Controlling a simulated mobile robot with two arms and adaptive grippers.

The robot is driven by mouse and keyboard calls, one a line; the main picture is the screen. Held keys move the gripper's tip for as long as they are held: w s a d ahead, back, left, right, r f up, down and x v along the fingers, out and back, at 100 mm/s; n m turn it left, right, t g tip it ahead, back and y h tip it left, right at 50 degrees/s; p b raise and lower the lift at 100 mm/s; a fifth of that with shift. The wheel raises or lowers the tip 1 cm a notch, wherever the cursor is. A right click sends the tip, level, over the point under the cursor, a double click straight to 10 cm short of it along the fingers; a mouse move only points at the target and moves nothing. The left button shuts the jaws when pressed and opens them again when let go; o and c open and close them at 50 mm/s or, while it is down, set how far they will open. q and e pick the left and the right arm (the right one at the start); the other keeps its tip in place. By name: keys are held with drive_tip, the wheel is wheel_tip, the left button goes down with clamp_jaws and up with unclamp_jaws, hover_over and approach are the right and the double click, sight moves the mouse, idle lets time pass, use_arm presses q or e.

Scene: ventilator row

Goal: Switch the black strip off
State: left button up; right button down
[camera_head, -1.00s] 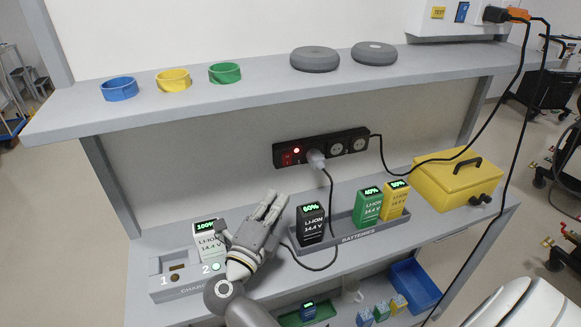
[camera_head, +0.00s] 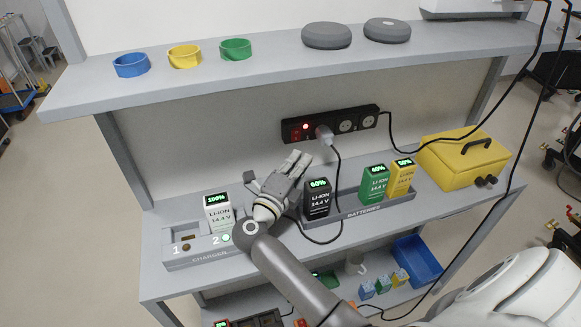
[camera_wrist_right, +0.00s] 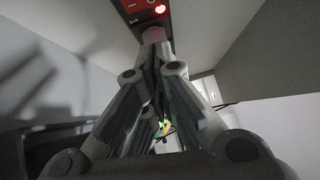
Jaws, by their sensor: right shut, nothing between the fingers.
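The black strip (camera_head: 335,116) is fixed to the back panel below the upper shelf. Its red switch (camera_head: 305,127) near the left end is lit, and a grey plug (camera_head: 324,134) sits beside it. My right gripper (camera_head: 299,157) is shut and empty, its fingers pointing up just below the switch end. In the right wrist view the strip (camera_wrist_right: 140,17) shows at the top, with the lit red light (camera_wrist_right: 160,9) just above my closed fingertips (camera_wrist_right: 154,37). Whether they touch the strip cannot be told. My left gripper is not in view.
A charger (camera_head: 203,256) with a 100% battery (camera_head: 219,213) stands left of my gripper. A 60% black battery (camera_head: 317,199) stands close on its right, with a cable hanging nearby. Green and yellow batteries and a yellow case (camera_head: 463,162) are further right. The upper shelf overhangs.

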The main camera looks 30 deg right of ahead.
sight(299, 139)
drive_tip(key=w+d+p, duration=0.1)
drive_tip(key=w+d, duration=0.2)
drive_tip(key=w, duration=0.2)
drive_tip(key=shift+w+d+r+p, duration=0.25)
drive_tip(key=shift+d+r+p, duration=0.05)
drive_tip(key=shift+r, duration=0.05)
drive_tip(key=shift+r, duration=0.1)
drive_tip(key=shift+w+r+p, duration=0.2)
drive_tip(key=shift+r+p, duration=0.1)
drive_tip(key=shift+p, duration=0.55)
drive_tip(key=shift+d+f+n, duration=0.1)
drive_tip(key=shift+f+n, duration=0.1)
drive_tip(key=shift+n, duration=0.1)
